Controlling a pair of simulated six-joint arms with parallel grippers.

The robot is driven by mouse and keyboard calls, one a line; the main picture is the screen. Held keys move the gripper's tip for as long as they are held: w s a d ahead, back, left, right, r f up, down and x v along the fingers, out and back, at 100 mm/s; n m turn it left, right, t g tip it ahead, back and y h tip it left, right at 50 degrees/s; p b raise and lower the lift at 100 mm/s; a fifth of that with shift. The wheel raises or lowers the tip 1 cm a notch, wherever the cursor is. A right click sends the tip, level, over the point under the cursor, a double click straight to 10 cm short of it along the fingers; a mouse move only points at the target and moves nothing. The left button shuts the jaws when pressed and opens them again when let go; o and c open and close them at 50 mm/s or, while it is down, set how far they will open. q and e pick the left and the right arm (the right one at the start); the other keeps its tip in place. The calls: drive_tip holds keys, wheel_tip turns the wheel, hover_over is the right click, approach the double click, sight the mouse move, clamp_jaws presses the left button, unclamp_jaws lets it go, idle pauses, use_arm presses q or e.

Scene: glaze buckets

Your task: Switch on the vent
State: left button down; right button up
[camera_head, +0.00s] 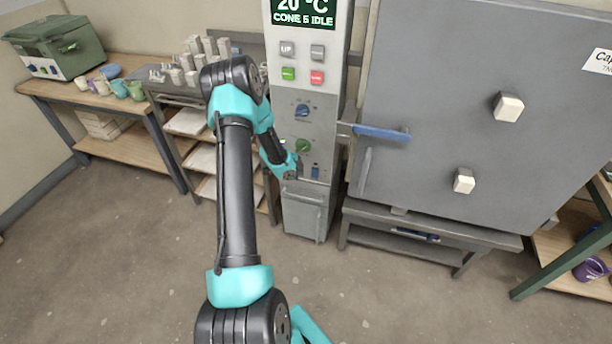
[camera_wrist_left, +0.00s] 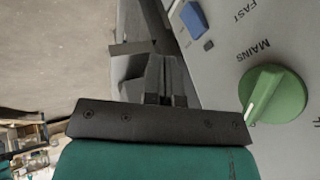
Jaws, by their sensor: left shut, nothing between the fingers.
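The kiln's control panel (camera_head: 325,130) stands in the middle of the head view. Its lower part carries a blue knob (camera_head: 302,110), a green knob (camera_head: 303,146) and a blue switch (camera_head: 315,170). No vent label is readable. My left gripper (camera_head: 298,168) is shut and empty, close to the panel's lower part. Its fingers (camera_wrist_left: 165,88) hide part of the panel; I cannot tell whether they touch it. My right gripper is not in view.
The grey kiln door (camera_head: 430,110) with a blue handle (camera_head: 382,133) is right of the panel. A bench (camera_head: 135,65) with a green case (camera_head: 55,45) and several cups is at the left. Grey blocks stand on a rack behind my arm. The floor in front is clear.

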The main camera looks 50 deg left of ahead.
sight(312, 177)
use_arm(q)
drive_tip(key=shift+w+a+r+x, duration=0.15)
drive_tip(key=shift+w+a+x, duration=0.2)
drive_tip(key=shift+x, duration=1.65)
drive_tip(key=shift+w+a+r+x, duration=0.25)
drive_tip(key=shift+a+x, duration=0.1)
drive_tip(key=shift+x, duration=1.7)
drive_tip(key=shift+w+a+r+x, duration=0.1)
drive_tip(key=shift+w+a+x, duration=0.25)
drive_tip(key=shift+x, duration=1.65)
